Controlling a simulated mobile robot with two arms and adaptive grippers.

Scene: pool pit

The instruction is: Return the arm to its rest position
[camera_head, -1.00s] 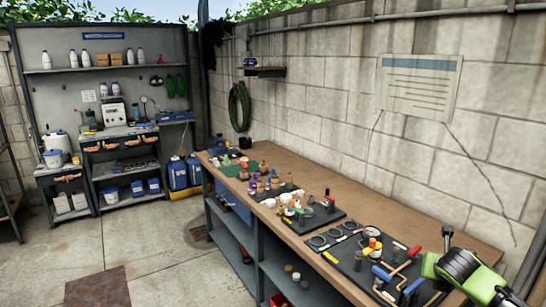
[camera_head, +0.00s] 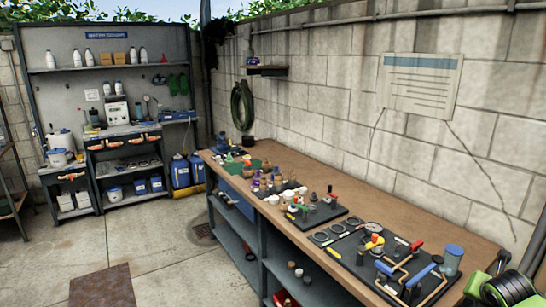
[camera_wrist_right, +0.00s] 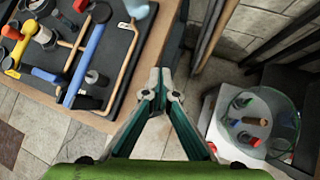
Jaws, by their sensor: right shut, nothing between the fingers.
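My right gripper (camera_wrist_right: 160,85) is shut and empty in the wrist view, its two fingers meeting at the tips. It hangs over the gap beside the workbench, with the bench edge to its left. In the head view only a green and black part of my right arm (camera_head: 508,287) shows at the lower right corner, beside the near end of the bench. The fingers cannot be made out there. My left arm and gripper are not in view.
The wooden workbench (camera_head: 345,208) holds dark mats with fittings, rings and valve handles. A blue-lidded jar (camera_head: 453,260) stands near its right end. In the wrist view, a round clear container (camera_wrist_right: 285,112) with small parts lies right of my gripper. Open floor (camera_head: 165,240) lies left.

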